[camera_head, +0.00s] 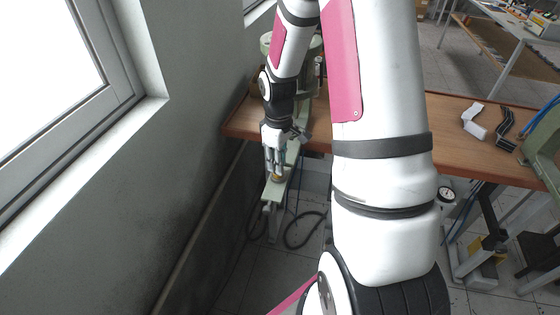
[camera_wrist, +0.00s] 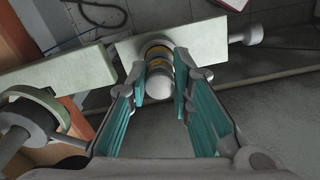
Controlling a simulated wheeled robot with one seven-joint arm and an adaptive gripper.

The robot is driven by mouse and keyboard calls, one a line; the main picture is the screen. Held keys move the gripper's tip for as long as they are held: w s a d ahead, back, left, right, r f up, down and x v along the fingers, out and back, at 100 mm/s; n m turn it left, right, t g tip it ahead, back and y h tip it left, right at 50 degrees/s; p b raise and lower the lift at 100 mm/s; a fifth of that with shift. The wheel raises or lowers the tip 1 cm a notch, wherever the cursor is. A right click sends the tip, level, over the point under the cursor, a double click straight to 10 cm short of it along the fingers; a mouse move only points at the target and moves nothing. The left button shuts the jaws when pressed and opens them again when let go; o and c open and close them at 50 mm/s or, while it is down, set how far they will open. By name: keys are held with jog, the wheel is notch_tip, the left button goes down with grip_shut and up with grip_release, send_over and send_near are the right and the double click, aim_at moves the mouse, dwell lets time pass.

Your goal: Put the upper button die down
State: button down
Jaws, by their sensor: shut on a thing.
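The upper button die is a small pale metal cylinder with a rounded end (camera_wrist: 159,82) in the wrist view. My gripper (camera_wrist: 160,88) is shut on it, with one teal-padded finger on each side. In line with it, a piece with brass-coloured bands (camera_wrist: 156,52) sits at the pale green bar (camera_wrist: 205,42) of the press. I cannot tell whether the die touches that piece. In the head view my gripper (camera_head: 275,163) points down over the bar (camera_head: 277,192), with a brass-coloured spot (camera_head: 276,178) just below the fingers; the die itself is hidden there.
The wooden bench (camera_head: 455,135) runs to the right behind my arm. A white bracket-like part (camera_head: 474,120) and a black one (camera_head: 504,123) lie on it. The grey wall (camera_head: 190,130) is close on the left. A second green machine (camera_head: 545,140) stands at the right edge.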

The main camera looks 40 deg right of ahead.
jog(key=shift+f, duration=0.2)
jog(key=c, duration=1.4)
grip_release()
notch_tip(320, 180, up, 12)
jog(key=b, duration=0.1)
jog(key=s+a+r+m+t, duration=0.1)
jog(key=s+a+r+t, duration=0.1)
jog(key=s+a+r, duration=0.3)
jog(key=s+a+r+m+t, duration=0.1)
jog(key=s+a+r+m, duration=0.1)
jog(key=s+a+r, duration=0.3)
jog(key=s+a+r+m+t, duration=0.1)
jog(key=s+a+r+t, duration=0.1)
jog(key=s+a+r, duration=0.4)
jog(key=shift+a+r+m+t, duration=0.1)
jog(key=shift+r+m+t, duration=0.1)
jog(key=shift+m+t, duration=0.1)
